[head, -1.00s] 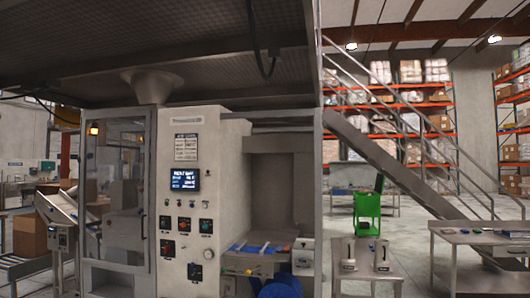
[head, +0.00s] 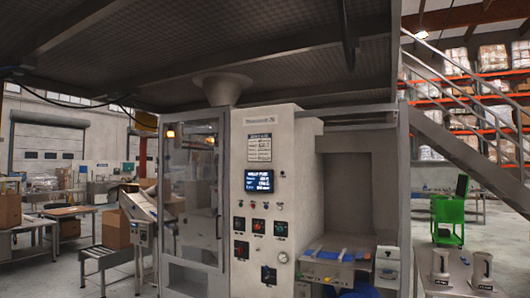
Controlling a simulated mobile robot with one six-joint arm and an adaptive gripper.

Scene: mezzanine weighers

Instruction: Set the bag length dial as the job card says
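A pale machine cabinet (head: 305,140) stands in the middle of the head view. A white printed card (head: 259,147), perhaps the job card, is on its upper front; its text is too small to read. A lit blue screen (head: 259,181) sits below it. Under the screen are several dark-plated dials, including one with a green knob (head: 281,229), one with a red knob (head: 241,250) and a lower one (head: 268,275). Their labels are unreadable, so I cannot tell which is the bag length dial. My gripper is not in view.
A glazed machine door (head: 192,195) is left of the panel. A recess with a blue-topped shelf (head: 338,254) is to its right. A tilted conveyor (head: 137,205) and cartons (head: 115,228) stand further left.

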